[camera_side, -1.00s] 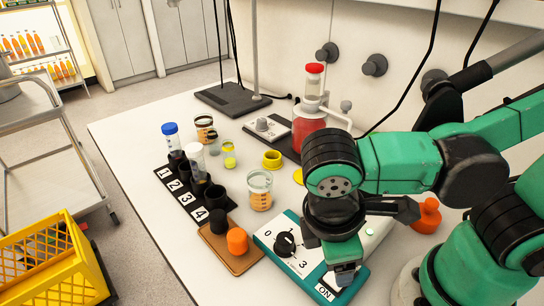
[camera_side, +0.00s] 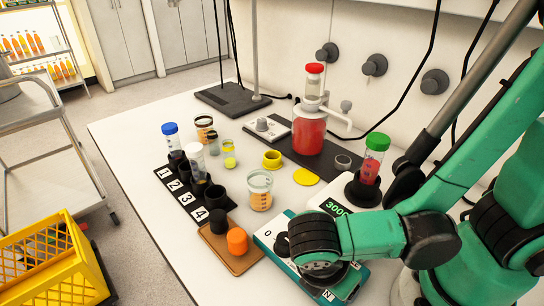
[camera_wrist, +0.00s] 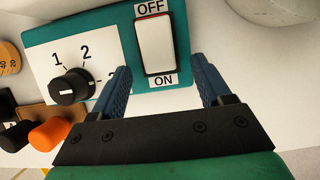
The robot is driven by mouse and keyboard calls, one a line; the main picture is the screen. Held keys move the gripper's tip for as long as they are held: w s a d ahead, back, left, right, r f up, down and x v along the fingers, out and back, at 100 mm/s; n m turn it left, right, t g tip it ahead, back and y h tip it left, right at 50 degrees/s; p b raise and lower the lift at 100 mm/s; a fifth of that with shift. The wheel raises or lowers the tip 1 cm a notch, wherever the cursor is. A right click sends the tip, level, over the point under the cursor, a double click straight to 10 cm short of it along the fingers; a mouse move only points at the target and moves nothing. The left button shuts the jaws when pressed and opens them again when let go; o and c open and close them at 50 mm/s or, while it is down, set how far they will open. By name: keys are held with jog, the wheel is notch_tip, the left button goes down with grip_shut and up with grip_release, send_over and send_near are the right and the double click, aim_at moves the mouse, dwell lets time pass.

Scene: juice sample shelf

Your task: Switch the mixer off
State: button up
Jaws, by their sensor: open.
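The teal and white control box (camera_side: 275,230) lies at the table's front, partly covered by my arm. In the wrist view the box (camera_wrist: 110,22) carries a black knob (camera_wrist: 72,88) and a white rocker switch (camera_wrist: 155,45) between OFF and ON labels. A red strip shows at the rocker's OFF end. My gripper (camera_wrist: 165,78) is open and empty, its blue fingers at either side of the switch's ON end. The side view hides the fingertips. A white unit (camera_side: 322,200) reads 3000; its black holder (camera_side: 361,192) bears a green-capped tube (camera_side: 372,165) of red liquid.
A wooden tray with an orange cap (camera_side: 237,241) and a black cap sits left of the box. Behind it stand a numbered tube rack (camera_side: 183,197) and a beaker (camera_side: 260,192). A red-filled dispenser bottle (camera_side: 309,132) stands farther back.

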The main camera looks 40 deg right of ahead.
jog(key=shift+f, duration=0.1)
grip_shut()
jog(key=shift+d+r+y, duration=0.15)
jog(key=shift+d+y, duration=0.1)
jog(key=shift+y, duration=0.55)
jog(key=shift+d+r+y, duration=0.15)
jog(key=shift+d+y, duration=0.05)
jog(key=shift+y, duration=0.6)
grip_release()
jog(key=shift+r, duration=0.15)
jog(key=shift+a+r, duration=0.15)
jog(key=shift+r, duration=1.2)
jog(key=shift+a+r, duration=0.15)
jog(key=shift+r, duration=1.15)
